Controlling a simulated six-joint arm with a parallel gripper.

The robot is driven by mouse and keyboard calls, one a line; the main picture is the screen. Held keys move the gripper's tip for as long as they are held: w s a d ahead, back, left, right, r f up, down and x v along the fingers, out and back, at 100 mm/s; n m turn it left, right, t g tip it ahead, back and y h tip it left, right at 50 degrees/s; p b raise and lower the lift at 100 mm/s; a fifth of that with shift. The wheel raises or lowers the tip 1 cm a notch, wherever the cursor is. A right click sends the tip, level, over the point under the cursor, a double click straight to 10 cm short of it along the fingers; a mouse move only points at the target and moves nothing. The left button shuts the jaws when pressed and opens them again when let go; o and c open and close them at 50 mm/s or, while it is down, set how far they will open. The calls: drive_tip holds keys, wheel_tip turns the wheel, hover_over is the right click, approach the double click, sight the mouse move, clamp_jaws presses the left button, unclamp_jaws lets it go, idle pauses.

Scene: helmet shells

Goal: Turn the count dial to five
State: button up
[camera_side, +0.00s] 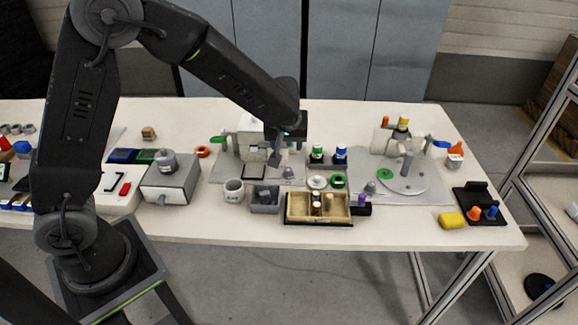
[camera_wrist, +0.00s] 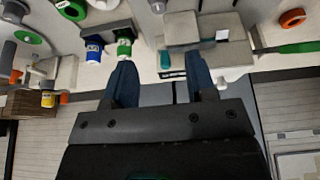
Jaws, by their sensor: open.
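I cannot make out a numbered count dial for certain in either view. A grey box (camera_side: 170,185) with a round grey knob (camera_side: 165,161) on top stands left of the middle of the table in the side view. No digits or pointer can be read on it. My gripper (camera_side: 275,156) hangs over the middle of the table, to the right of that box, in front of a pale boxy machine (camera_side: 247,142). In the wrist view my gripper (camera_wrist: 160,68) has its two dark fingers apart with nothing held between them.
Green and blue bottles (camera_side: 328,154) stand right of my gripper. A wooden divided tray (camera_side: 319,208), a white mug (camera_side: 234,191) and a small grey bin (camera_side: 265,199) line the front. A round grey plate with a post (camera_side: 404,183) and a yellow sponge (camera_side: 452,220) lie farther right.

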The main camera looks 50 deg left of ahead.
sight(288, 169)
drive_tip(key=shift+m, duration=0.8)
drive_tip(key=x, duration=1.3)
drive_tip(key=shift+s+d+f, duration=0.1)
drive_tip(key=shift+f, duration=0.3)
drive_tip(key=shift+c, duration=0.5)
drive_tip(key=c, duration=0.8)
